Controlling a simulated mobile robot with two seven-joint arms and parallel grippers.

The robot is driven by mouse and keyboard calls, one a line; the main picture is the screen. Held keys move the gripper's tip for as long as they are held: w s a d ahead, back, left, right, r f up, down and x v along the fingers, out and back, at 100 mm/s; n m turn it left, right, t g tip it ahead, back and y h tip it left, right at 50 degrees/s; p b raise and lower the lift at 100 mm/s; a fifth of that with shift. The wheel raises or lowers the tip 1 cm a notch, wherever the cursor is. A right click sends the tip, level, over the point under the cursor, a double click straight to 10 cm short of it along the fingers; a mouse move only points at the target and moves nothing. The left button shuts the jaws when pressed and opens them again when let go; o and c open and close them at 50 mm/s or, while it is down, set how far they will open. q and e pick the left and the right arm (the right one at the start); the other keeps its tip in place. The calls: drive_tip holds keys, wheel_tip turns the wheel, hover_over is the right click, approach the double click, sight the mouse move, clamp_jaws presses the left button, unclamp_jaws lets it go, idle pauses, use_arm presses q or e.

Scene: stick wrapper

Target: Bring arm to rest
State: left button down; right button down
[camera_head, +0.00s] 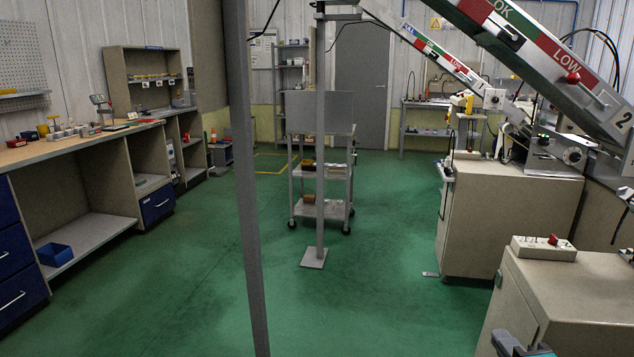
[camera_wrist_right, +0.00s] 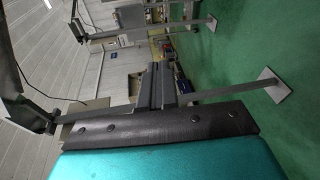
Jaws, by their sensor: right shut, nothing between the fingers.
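My right gripper (camera_head: 508,342) shows at the bottom edge of the head view, right of centre, in front of the near beige cabinet. Only a dark fingertip part and a bit of its teal body are in the picture. In the right wrist view the teal body fills the bottom, and the dark grey fingers (camera_wrist_right: 163,88) are together with nothing between them. The gripper holds nothing and appears clear of the cabinet. My left gripper is in neither view.
The near beige cabinet (camera_head: 575,310) carries a small switch box (camera_head: 543,248). Sloped machines stand behind it at right. Grey posts (camera_head: 250,190) rise from the green floor, and a wheeled cart (camera_head: 322,185) stands mid-room. A workbench (camera_head: 75,145) lines the left wall.

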drive_tip(key=s+a+f+m+g+y, duration=0.1)
drive_tip(key=s+a+f+m+g, duration=0.2)
drive_tip(key=s+f+m, duration=0.45)
drive_tip(key=s+a+f+m+g+y, duration=0.2)
drive_tip(key=s+f+m+g, duration=0.15)
drive_tip(key=s+f, duration=0.7)
drive_tip(key=w+a+r+m+t+p, duration=0.1)
drive_tip(key=w+a+m+p, duration=0.1)
drive_tip(key=a+m, duration=0.3)
drive_tip(key=a, duration=0.4)
